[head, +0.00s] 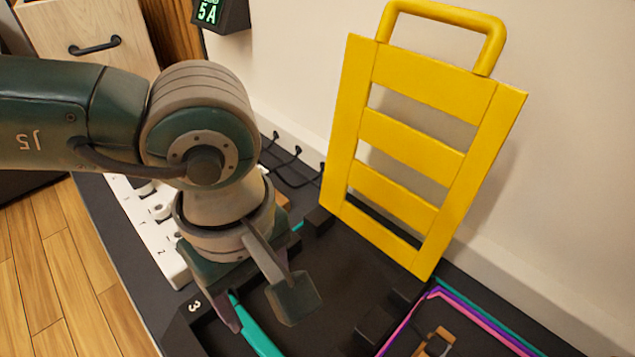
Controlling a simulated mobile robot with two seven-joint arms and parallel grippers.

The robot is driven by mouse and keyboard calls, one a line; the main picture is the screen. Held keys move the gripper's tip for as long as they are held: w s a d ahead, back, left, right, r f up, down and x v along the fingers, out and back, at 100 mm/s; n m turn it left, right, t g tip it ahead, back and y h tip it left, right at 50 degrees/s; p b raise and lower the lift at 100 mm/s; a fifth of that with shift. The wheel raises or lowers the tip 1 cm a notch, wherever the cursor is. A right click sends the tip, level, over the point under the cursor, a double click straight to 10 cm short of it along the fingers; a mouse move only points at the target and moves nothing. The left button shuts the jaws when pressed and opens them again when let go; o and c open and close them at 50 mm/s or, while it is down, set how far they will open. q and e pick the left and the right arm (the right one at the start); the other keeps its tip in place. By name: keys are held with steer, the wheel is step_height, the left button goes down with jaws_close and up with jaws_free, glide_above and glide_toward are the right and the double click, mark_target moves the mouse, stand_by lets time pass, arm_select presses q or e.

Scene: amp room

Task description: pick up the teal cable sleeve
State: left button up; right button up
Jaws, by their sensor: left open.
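A teal strip that looks like the cable sleeve (262,342) lies at the bottom of the view on the dark surface, and its lower end runs out of the picture. My left gripper (259,312) is above it, open, with one finger on each side of the strip in the picture. I cannot tell whether the fingers touch it. The wrist hides what lies behind the strip's upper end. My right gripper is not in view.
A yellow slatted frame with a handle (412,148) leans by the wall at the right. Dark blocks (377,322) and a tray edged in pink, purple and teal (468,316) are at the lower right. Dark cables (292,170) lie behind.

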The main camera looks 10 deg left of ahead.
arm_select(q)
steer(key=b, duration=0.4)
glide_above(259, 342)
steer(key=f, duration=0.5)
steer(key=shift+s+a, duration=0.25)
steer(key=shift+a, duration=0.05)
steer(key=shift+w+d+f+b, duration=0.2)
steer(key=shift+f+b, duration=0.1)
steer(key=shift+f, duration=0.2)
steer(key=f+b, duration=0.1)
steer(key=b, duration=0.1)
steer(key=f+b, duration=0.1)
steer(key=f, duration=0.1)
steer(key=shift+w+d+f+b, duration=0.2)
steer(key=shift+f+b, duration=0.05)
steer(key=shift+b, duration=0.15)
steer(key=shift+s+a+f, duration=0.1)
steer(key=shift+s+f, duration=0.05)
steer(key=shift+f, duration=0.2)
steer(key=shift+r, duration=0.1)
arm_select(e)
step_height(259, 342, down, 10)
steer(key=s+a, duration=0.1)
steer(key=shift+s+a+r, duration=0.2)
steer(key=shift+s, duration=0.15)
arm_select(q)
steer(key=c, duration=0.3)
jaws_close()
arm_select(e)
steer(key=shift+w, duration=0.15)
